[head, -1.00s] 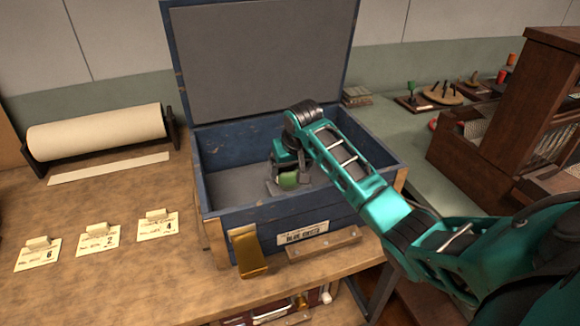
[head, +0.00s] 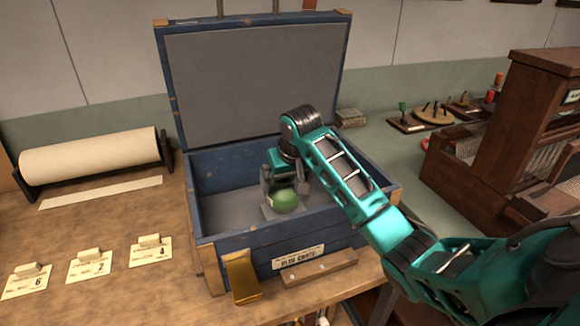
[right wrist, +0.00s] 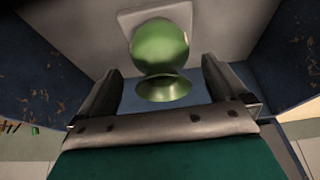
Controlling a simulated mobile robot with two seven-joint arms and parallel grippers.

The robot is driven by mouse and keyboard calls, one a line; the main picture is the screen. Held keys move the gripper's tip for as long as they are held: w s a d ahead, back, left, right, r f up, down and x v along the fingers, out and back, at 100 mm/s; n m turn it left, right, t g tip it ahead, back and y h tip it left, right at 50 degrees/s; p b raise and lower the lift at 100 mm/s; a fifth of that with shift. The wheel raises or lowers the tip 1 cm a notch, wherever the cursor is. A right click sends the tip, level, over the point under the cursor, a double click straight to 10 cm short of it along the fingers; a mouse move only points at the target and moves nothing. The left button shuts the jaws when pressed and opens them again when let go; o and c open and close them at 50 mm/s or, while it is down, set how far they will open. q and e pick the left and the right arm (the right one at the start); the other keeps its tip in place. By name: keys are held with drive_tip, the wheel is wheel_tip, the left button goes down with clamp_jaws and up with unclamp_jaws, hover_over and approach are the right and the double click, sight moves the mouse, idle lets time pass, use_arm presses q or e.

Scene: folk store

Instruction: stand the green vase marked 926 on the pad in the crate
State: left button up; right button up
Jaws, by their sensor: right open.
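The green vase (head: 285,199) is inside the blue crate (head: 313,221). In the right wrist view the round-bodied vase (right wrist: 160,48) has its flared mouth toward my gripper and its far end over a light grey square pad (right wrist: 128,18). It looks upright on the pad, though its base is hidden. My right gripper (head: 283,181) reaches into the crate from above and is open. In the right wrist view its fingers (right wrist: 162,90) are spread on either side of the vase's mouth, with gaps to both. No 926 mark is readable. My left gripper is out of view.
The crate's lid (head: 262,90) stands open at the back. A brass latch (head: 241,276) hangs at the front. A paper roll (head: 90,155) and several tags lie on the bench to the left. A wooden cabinet (head: 505,140) stands at the right.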

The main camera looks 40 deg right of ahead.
drive_tip(key=v, duration=0.7)
idle(0.3)
